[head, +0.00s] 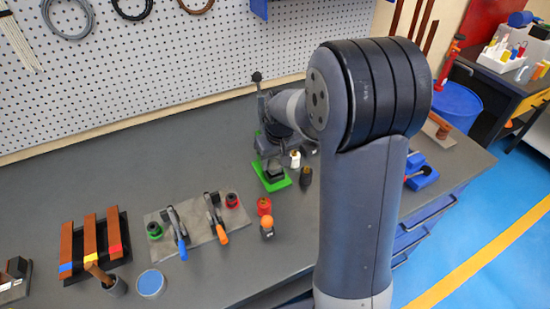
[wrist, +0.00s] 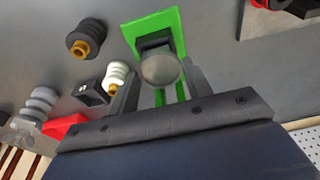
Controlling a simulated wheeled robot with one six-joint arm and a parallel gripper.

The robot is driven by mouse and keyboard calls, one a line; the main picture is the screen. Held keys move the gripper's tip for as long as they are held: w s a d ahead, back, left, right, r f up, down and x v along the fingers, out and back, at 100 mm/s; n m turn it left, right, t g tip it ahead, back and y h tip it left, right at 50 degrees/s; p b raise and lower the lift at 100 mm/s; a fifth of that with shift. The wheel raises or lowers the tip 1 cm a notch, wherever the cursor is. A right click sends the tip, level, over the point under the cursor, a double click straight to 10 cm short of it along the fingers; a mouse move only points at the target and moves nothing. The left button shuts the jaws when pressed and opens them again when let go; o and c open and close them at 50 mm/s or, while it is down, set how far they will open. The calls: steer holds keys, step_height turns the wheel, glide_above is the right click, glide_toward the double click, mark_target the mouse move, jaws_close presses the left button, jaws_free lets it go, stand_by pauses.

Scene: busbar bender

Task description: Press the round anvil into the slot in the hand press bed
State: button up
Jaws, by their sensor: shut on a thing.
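The hand press has a bright green base (head: 277,184) and a lever with a black knob (head: 257,77) in the head view. In the wrist view its green base (wrist: 172,22) carries a dark bed block (wrist: 152,43). My gripper (wrist: 163,80) is shut on the round anvil (wrist: 160,69), a grey piece with a rounded face between the two fingers. The anvil overlaps the near side of the bed in this view. I cannot tell whether they touch, and the slot is hidden. In the head view my arm hides much of the press, and the anvil cannot be made out.
A white ribbed insulator (wrist: 117,74) stands close beside my gripper, with a dark one (wrist: 86,40) farther left. A grey plate with toggle clamps (head: 190,228), a red part (head: 264,206) and an orange-topped part (head: 267,226) are on the bench. The back-left bench is clear.

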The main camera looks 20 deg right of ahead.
mark_target(278, 170)
steer(key=shift+f+b, duration=0.85)
steer(key=shift+f, duration=0.35)
steer(key=o, duration=1.1)
steer(key=shift+o, duration=0.2)
step_height(278, 170, up, 11)
steer(key=s, duration=0.2)
steer(key=shift+d+f, duration=0.2)
